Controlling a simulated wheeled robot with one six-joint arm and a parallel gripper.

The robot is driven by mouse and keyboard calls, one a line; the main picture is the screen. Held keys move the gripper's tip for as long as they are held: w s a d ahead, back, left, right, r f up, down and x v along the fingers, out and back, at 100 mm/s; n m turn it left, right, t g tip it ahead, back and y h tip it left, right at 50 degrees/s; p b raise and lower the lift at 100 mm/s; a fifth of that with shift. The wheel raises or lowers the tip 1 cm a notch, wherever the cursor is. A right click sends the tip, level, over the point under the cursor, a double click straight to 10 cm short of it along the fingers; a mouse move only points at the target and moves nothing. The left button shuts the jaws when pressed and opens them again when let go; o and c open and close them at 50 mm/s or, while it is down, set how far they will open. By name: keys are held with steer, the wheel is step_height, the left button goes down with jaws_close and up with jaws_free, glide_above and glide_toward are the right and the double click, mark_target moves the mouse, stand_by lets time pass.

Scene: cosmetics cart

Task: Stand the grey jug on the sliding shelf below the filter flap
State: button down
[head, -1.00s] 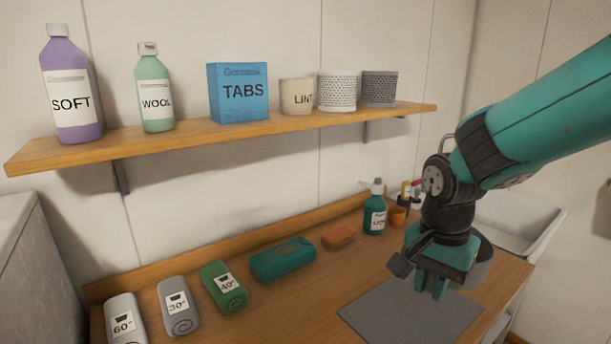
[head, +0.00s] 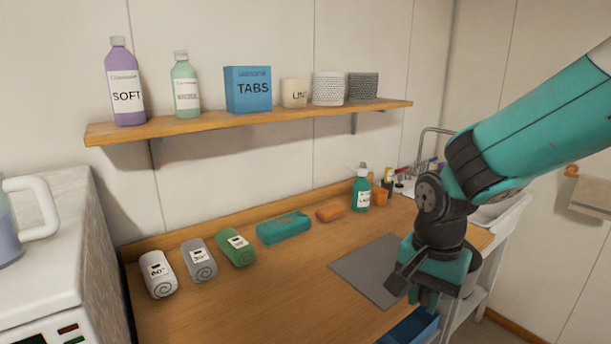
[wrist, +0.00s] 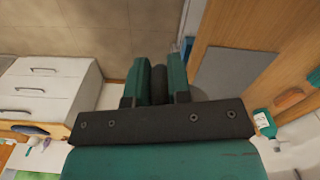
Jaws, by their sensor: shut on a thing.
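My gripper (head: 424,297) hangs at the right, over the counter's front edge. In the wrist view its two teal fingers (wrist: 160,62) are closed on a dark grey rounded thing (wrist: 158,84). Only a small part of this thing shows, so I cannot tell whether it is the grey jug. At the left edge of the head view, a blue-grey vessel with a white handle (head: 40,208) stands on a white machine (head: 50,290), partly cut off. I cannot make out the filter flap or the sliding shelf.
Rolled towels (head: 198,262), a teal pack (head: 283,228), an orange block (head: 330,212) and a teal bottle (head: 361,190) line the counter's back. A grey mat (head: 372,268) lies bare. Bottles and tubs stand on the wall shelf (head: 270,119). A blue container (head: 412,328) is below my gripper.

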steer(key=d+f+n, duration=0.4)
steer(key=d+f, duration=0.1)
steer(key=f, duration=0.5)
steer(key=d+f+n, duration=0.3)
steer(key=d+f, duration=0.2)
steer(key=f, duration=0.6)
steer(key=shift+d+n, duration=0.15)
steer(key=shift+n, duration=0.25)
